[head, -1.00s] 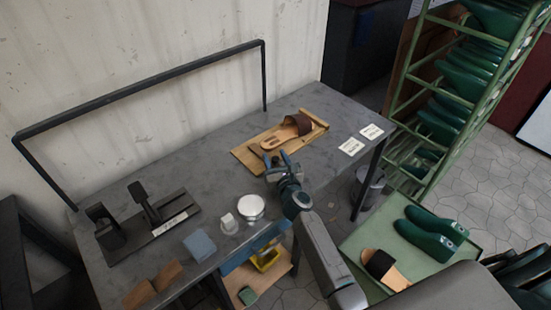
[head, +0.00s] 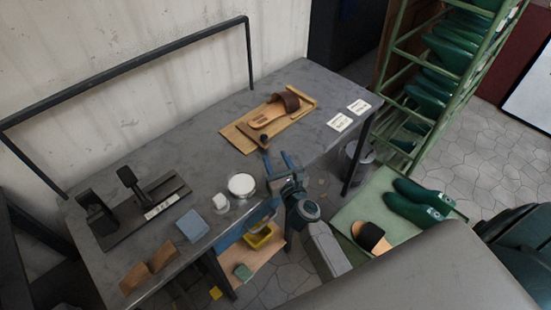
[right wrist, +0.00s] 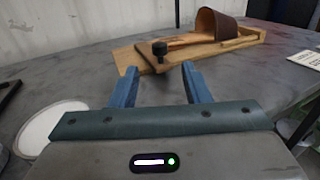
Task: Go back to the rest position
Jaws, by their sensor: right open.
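My right gripper (head: 281,163) is open and empty at the front edge of the grey workbench (head: 207,140). Its two blue fingers also show apart in the right wrist view (right wrist: 158,88), with nothing between them. Beyond them a sandal with a brown strap (head: 286,101) lies on a wooden board (head: 240,138) on the bench. The sandal shows in the right wrist view (right wrist: 215,25) too, with a black knob (right wrist: 159,49) at the board's near end. My left gripper is not in view.
A white round dish (head: 242,184), a blue block (head: 193,225) and a black stand (head: 130,182) are on the bench. Two white cards (head: 339,122) lie at its right end. A green tray (head: 345,217) holds green lasts (head: 410,204) and another sandal (head: 370,237). A green rack (head: 409,95) stands behind.

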